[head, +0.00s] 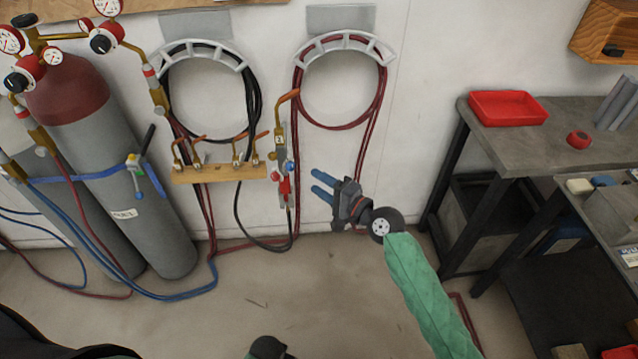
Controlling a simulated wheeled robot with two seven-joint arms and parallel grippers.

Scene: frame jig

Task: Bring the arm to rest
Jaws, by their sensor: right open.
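My right arm, in a green sleeve, comes in from the lower right of the head view. Its right gripper (322,186) has two blue fingers pointing left, spread apart with nothing between them. It appears in front of the white wall and the floor, just right of the hanging torch in the picture. I cannot tell how far it is from the wall. My left gripper is not clearly in view; dark and green parts show at the bottom edge.
Gas cylinders (165,190) with gauges stand at the left, strapped in blue. Black hose (254,105) and red hose (382,95) hang on wall racks. A torch (283,155) hangs beside a wooden torch rack (220,174). A grey workbench (500,148) with a red tray (507,122) stands right. The middle floor is mostly clear.

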